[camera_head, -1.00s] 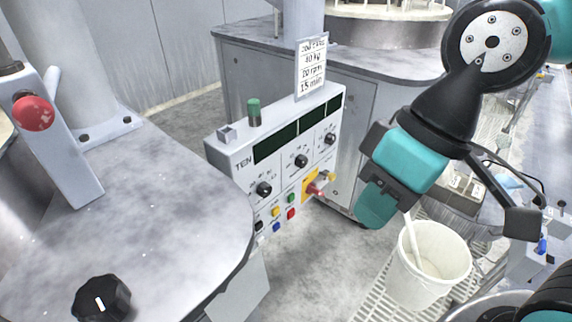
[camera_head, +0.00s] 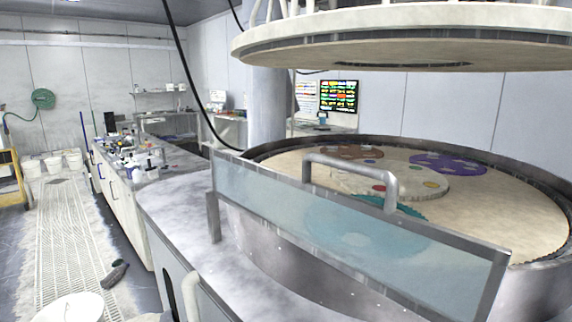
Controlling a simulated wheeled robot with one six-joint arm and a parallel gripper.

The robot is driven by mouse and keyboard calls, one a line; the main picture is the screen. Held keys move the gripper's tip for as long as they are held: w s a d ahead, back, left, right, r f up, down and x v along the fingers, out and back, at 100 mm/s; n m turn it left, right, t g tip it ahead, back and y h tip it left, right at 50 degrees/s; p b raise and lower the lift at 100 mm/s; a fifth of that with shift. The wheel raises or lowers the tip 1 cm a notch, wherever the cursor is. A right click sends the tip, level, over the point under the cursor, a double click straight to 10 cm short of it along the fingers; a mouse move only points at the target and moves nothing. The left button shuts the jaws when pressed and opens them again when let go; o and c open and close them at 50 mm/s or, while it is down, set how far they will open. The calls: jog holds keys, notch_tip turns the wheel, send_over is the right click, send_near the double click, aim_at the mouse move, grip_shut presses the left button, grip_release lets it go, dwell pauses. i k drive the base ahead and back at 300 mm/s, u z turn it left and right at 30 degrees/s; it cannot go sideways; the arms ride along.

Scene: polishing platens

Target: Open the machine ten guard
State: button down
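A clear guard panel (camera_head: 350,235) in a grey metal frame stands upright along the near edge of a large round polishing machine. A grey bar handle (camera_head: 352,172) rises over its top edge. I cannot see a machine number on it. Behind the panel is the wide round platen (camera_head: 500,205) with coloured carrier discs on it, and a round upper plate (camera_head: 400,40) hangs above. My gripper is not in view.
A grey machine deck (camera_head: 175,205) spreads left of the guard. A long bench (camera_head: 125,190) with bottles stands further left. Beside it runs a grated walkway (camera_head: 70,240) with white buckets (camera_head: 72,160) at its far end. A dark item (camera_head: 114,274) lies on the floor.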

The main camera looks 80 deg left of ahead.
aim_at(499, 256)
jog(key=u, duration=2.15)
jog(key=k, duration=0.5)
jog(key=z, duration=0.7)
jog(key=i, duration=0.55)
jog(key=u, duration=0.75)
